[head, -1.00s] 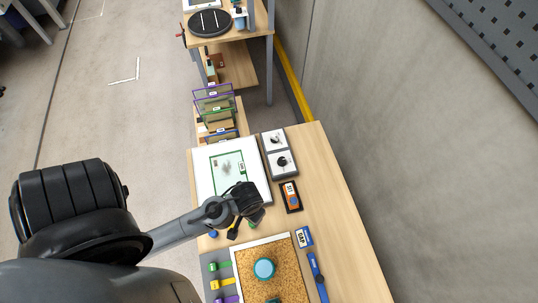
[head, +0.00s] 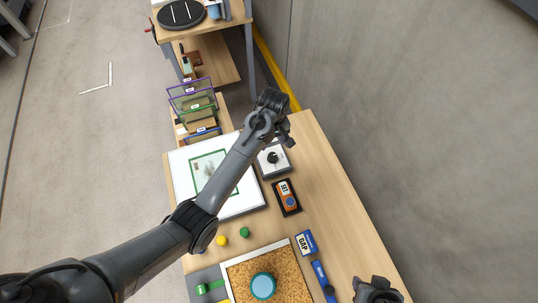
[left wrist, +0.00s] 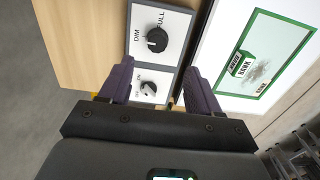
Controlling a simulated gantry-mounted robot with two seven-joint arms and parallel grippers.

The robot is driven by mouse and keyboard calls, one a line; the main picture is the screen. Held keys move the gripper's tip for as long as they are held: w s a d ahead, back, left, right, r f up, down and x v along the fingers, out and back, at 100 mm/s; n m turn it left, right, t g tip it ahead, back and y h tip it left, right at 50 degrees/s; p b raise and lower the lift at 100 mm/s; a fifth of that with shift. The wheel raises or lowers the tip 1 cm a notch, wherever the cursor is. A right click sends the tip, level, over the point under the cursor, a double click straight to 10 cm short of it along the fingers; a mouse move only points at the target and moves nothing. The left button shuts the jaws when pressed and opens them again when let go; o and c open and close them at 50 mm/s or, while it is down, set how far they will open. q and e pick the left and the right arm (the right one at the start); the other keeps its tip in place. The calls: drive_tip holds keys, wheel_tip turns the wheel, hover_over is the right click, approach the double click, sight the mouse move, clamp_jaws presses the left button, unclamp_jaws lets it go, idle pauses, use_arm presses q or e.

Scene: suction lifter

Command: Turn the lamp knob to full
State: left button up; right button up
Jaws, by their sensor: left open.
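The lamp knob (head: 272,158) is a black dial on a grey-white box beside the white board. In the left wrist view the knob (left wrist: 157,40) sits between the words DIM and FULL; its light mark appears to be on the DIM side. My left gripper (head: 284,137) is over the far end of the box pair in the head view. In the left wrist view its purple fingers (left wrist: 155,82) are apart and empty, on either side of a smaller second knob (left wrist: 148,88). The far box is hidden in the head view. My right gripper (head: 377,288) is at the bottom right; its fingers are unclear.
A white board (head: 245,204) with a green-framed sheet lies left of the boxes. An orange-and-black device (head: 287,197) lies nearer. A cork board (head: 240,272) bears a teal round thing. The table's right side (head: 340,215) is clear.

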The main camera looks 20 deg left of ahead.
sight(273, 155)
use_arm(q)
drive_tip(key=f, duration=1)
drive_tip(key=shift+w+f, duration=0.1)
drive_tip(key=shift+w, duration=0.1)
drive_tip(key=shift+c, duration=0.3)
drive_tip(key=c, duration=1)
